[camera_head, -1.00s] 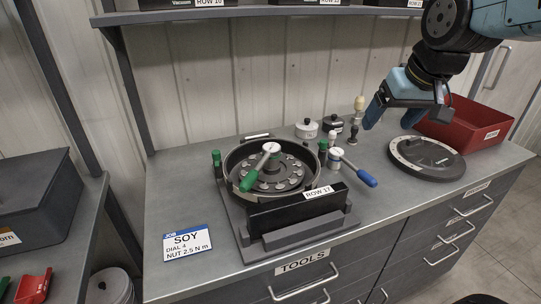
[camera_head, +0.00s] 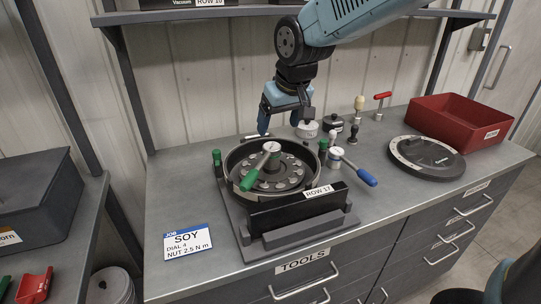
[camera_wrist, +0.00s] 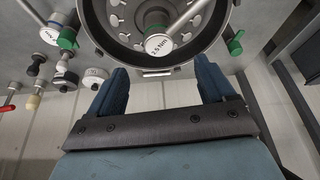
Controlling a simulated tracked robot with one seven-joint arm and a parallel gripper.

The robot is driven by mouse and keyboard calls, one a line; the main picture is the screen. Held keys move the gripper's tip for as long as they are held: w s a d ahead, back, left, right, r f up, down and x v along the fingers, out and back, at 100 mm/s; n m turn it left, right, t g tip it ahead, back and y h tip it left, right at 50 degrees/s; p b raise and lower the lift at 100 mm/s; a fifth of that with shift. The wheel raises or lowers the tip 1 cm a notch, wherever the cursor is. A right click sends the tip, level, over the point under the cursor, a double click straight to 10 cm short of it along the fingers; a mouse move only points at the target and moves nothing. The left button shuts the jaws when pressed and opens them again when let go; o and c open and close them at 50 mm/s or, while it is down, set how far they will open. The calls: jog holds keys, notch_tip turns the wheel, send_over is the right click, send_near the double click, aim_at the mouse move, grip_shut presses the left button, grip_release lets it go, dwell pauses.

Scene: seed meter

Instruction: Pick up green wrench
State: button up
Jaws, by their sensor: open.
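The green wrench (camera_head: 251,181) has a green handle and a round white head. It lies across the middle of the round black seed meter (camera_head: 232,166), its handle slanting down-left toward the front. Its white head, marked 2.5 N m, shows in the wrist view (camera_wrist: 158,44), just beyond the gap between my fingers. The far end of its handle is out of that view. My gripper (camera_head: 284,122) is open and empty, pointing down above the rear of the meter. In the wrist view both blue fingers (camera_wrist: 160,72) are apart, with nothing between them.
A blue-handled wrench (camera_head: 362,177) stands right of the meter. Green clamp knobs (camera_head: 216,158) flank the meter. A white-topped weight (camera_head: 307,129) and small tools stand behind. A dark disc (camera_head: 428,158) and red bin (camera_head: 462,118) are at right. The front-left bench holds a SOY card (camera_head: 188,242).

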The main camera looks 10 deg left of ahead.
aim_at(272, 147)
jog(key=x, duration=1.2)
jog(key=shift+f, duration=0.3)
grip_shut()
dwell(0.5)
